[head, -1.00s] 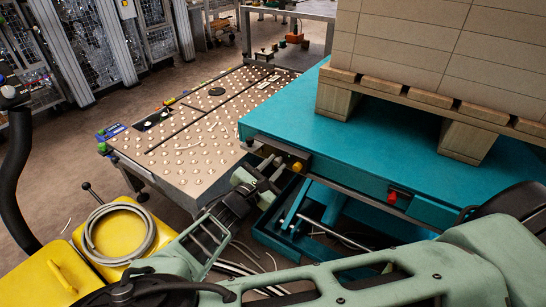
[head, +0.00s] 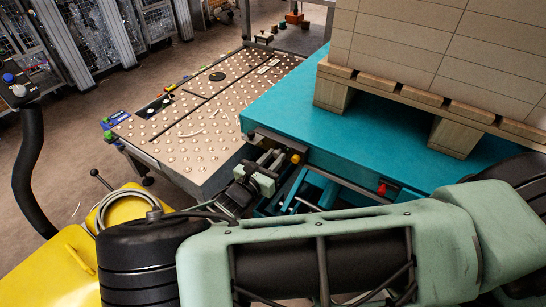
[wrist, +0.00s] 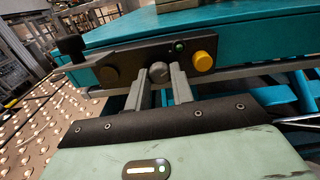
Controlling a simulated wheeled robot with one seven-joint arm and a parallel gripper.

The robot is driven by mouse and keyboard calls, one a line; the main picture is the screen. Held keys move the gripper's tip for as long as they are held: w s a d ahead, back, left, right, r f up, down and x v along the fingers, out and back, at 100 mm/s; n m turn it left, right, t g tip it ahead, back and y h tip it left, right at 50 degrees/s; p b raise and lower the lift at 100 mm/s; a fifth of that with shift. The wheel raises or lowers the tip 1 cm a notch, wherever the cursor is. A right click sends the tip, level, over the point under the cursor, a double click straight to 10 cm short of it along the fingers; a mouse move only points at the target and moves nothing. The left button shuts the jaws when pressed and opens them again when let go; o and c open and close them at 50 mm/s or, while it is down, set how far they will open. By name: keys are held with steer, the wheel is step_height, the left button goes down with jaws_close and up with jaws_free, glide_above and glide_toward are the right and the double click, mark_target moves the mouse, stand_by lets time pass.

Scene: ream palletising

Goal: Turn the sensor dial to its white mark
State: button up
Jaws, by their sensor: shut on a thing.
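A small grey round dial (wrist: 158,73) sits on a dark panel (wrist: 128,59) on the edge of the teal lift table, in the wrist view. My gripper (wrist: 163,77) has one finger on each side of the dial and is shut on it. A white mark cannot be made out in either view. In the head view my gripper (head: 270,160) is at the near corner of the teal table (head: 290,112), and the dial is hidden there by the fingers.
A yellow button (wrist: 203,61) and a small green light (wrist: 179,46) sit just right of the dial. A black knob (wrist: 71,46) stands out at the panel's left. A ball-studded table (head: 195,135) lies to the left. A pallet (head: 455,110) of boxes loads the teal table.

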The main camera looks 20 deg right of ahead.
steer(key=shift+f, duration=0.1)
steer(key=o, duration=1)
steer(key=shift+a, duration=0.1)
steer(key=v, duration=1.7)
steer(key=shift+s+a, duration=0.1)
steer(key=shift+s, duration=0.1)
